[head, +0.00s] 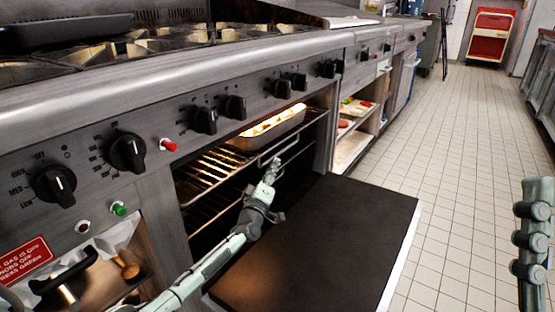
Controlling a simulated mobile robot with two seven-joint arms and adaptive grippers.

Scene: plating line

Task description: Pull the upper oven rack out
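The oven is open, with its dark door (345,240) folded down flat in front. The upper oven rack (203,172) is a wire shelf inside the oven, and a metal pan (272,132) of pale food stands on it. A wire bar (287,146) runs along the rack's front at the opening. A lower rack (207,209) sits beneath. My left gripper (271,168) is at the oven mouth, right at the front bar. Its fingers look close together, but I cannot tell whether they hold the bar. At the right edge only links of my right arm show; its gripper is out of frame.
Black knobs (127,152) line the panel above the oven. Shelves (352,128) with food stand beyond it. Tiled floor (455,165) is clear to the right, and a red and white cart (490,37) stands far back.

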